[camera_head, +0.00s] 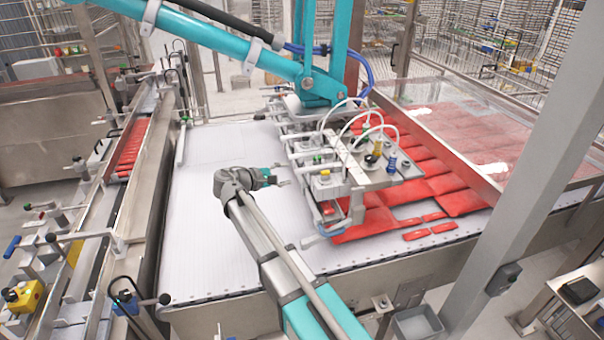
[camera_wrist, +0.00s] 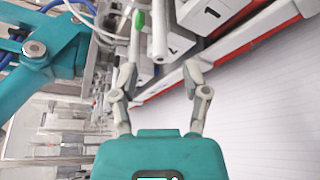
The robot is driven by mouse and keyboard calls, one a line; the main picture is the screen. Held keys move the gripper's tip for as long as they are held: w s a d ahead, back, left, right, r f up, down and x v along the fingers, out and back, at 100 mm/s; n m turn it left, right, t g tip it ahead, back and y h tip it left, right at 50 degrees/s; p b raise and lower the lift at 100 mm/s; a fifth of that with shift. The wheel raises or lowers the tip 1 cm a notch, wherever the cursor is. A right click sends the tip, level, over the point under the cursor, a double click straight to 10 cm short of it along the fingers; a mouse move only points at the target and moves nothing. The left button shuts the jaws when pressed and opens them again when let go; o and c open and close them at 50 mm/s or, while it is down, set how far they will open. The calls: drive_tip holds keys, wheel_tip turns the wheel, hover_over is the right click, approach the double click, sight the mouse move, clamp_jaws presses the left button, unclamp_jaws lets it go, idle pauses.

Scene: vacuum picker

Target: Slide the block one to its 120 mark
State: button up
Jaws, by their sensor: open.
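Block one is a light grey block marked "1" (camera_wrist: 225,8) at the top of the wrist view, cut off by the frame edge. A block marked "2" (camera_wrist: 172,53) sits beside it, to its lower left. My gripper (camera_wrist: 160,72) is open, with nothing between its fingers, and the blocks lie beyond the fingertips. In the head view my gripper (camera_head: 284,176) is left of the vacuum picker head (camera_head: 340,160), above the white belt and apart from the head. The numbers and the 120 mark cannot be read in the head view.
The white belt (camera_head: 215,200) is clear left of the picker. Red packs (camera_head: 462,202) lie under and right of the picker head. A teal picker arm (camera_head: 225,42) and white hoses hang above. A steel post (camera_head: 535,160) stands at the right.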

sight(296, 172)
drive_tip(key=shift+b+x, duration=0.6)
drive_tip(key=shift+x, duration=2.8)
clamp_jaws()
